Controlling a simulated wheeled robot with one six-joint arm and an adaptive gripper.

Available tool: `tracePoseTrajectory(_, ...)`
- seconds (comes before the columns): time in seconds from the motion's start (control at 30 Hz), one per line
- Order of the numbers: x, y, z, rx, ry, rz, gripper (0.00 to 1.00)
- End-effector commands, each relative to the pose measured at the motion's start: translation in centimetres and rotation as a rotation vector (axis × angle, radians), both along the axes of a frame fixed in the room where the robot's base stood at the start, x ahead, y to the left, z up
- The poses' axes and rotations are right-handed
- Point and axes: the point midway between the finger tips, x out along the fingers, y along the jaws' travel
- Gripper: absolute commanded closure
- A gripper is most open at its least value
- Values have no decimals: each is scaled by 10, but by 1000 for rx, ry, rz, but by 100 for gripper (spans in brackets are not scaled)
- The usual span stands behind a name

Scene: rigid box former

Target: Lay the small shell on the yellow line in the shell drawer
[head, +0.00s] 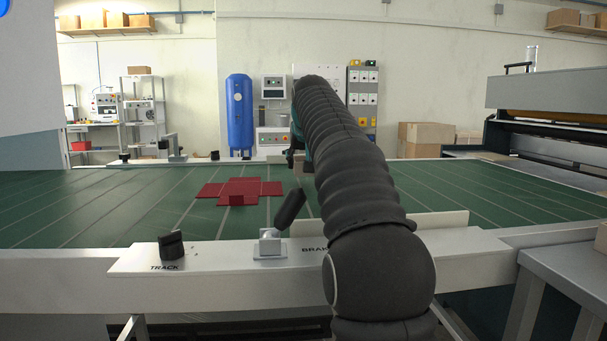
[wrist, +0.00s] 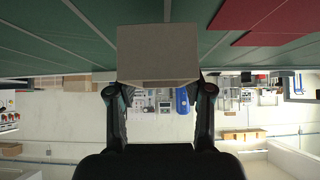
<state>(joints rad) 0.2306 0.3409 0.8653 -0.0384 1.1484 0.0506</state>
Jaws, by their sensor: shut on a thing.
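My gripper (wrist: 160,90) is shut on a plain grey-beige box, which looks like the small shell (wrist: 157,48), with one dark finger on each side of it. In the wrist view the shell hangs over the green belt, its face towards the camera. In the head view my arm hides most of the gripper and the shell. I cannot make out a shell drawer or a yellow line in either view.
A green belt (head: 110,213) with pale lines spans the machine. A red cross-shaped sheet (head: 212,189) lies on it, left of my arm. The white front rail carries a black TRACK knob (head: 171,245) and a BRAKE lever (head: 290,209). A grey side table (head: 570,270) stands at right.

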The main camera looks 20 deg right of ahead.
Motion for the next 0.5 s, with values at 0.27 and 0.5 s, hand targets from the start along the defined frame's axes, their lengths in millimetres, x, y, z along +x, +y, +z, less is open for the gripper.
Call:
tracePoseTrajectory(0.27,-1,0,-29,0,0,0,78)
tracePoseTrajectory(0.5,-1,0,-29,0,1,0,78)
